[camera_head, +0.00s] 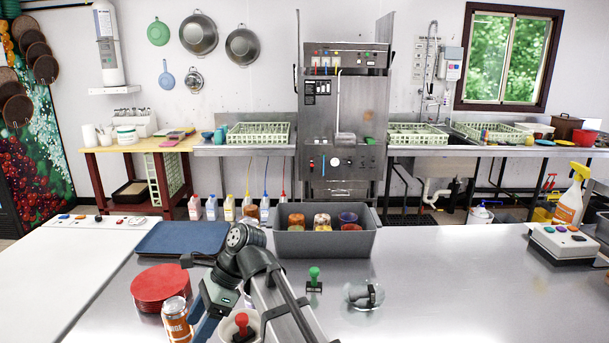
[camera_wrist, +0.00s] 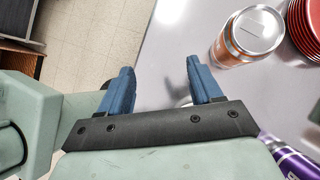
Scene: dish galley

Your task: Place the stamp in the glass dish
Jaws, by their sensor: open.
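A stamp with a green handle and a dark base (camera_head: 314,281) stands upright on the steel table, right of my arm. The clear glass dish (camera_head: 363,295) is just to its right, with a glassy shape rising from it; I cannot make out whether anything lies inside. My gripper (camera_wrist: 160,68) is open, with two blue fingers apart and nothing held between them. It is low at the table's front edge, left of the stamp and well apart from it. The stamp and dish are not in the wrist view.
An orange can (camera_head: 176,320) stands close to my gripper, beside red plates (camera_head: 160,286). A red-handled thing (camera_head: 241,324) is partly hidden by my arm. A blue tray (camera_head: 183,238) and a grey bin (camera_head: 325,243) with cups lie behind.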

